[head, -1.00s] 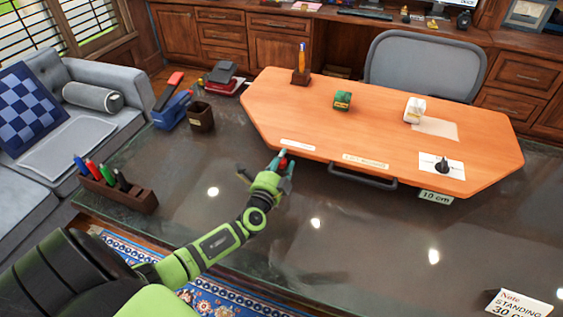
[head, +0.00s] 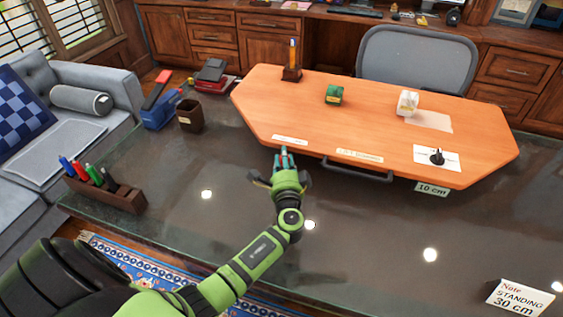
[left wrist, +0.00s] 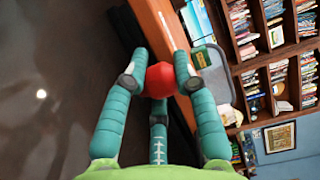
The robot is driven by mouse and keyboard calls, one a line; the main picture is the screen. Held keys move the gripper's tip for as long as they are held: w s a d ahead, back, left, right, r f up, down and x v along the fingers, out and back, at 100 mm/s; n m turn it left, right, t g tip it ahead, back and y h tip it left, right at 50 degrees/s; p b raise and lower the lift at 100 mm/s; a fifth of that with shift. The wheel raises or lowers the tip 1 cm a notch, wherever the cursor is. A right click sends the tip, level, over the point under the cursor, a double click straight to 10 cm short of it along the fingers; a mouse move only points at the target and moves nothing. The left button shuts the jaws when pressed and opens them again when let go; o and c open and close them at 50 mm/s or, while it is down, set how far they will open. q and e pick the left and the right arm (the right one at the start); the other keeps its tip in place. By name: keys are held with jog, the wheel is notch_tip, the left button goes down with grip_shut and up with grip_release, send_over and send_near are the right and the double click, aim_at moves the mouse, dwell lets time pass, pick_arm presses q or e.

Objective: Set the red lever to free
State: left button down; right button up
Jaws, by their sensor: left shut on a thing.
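The red lever's round knob (left wrist: 160,80) sits between my left gripper's fingers in the left wrist view. My left gripper (left wrist: 159,76) is shut on it, with a teal finger on each side and a third below. In the head view, my left gripper (head: 284,155) is at the front edge of the orange board (head: 310,110), just below a white label (head: 290,140). A second label (head: 359,156) lies farther right along that edge. The lever's shaft is hidden and the label writing is too small to read. My right gripper is not in view.
A dark handle bar (head: 357,173) projects from the board's front, right of my gripper. A pen holder (head: 105,190) and a brown cup (head: 190,115) stand to the left. The dark desk top (head: 360,230) is clear in front, with a note card (head: 519,298) at right.

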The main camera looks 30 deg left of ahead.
pick_arm(q)
jog(key=shift+r, duration=0.1)
jog(key=c, duration=1)
grip_release()
jog(key=shift+o, duration=0.2)
jog(key=shift+s+d, duration=0.1)
jog(key=shift+s, duration=0.1)
jog(key=v, duration=1.1)
jog(key=shift+s+d, duration=0.15)
jog(key=shift+s, duration=0.05)
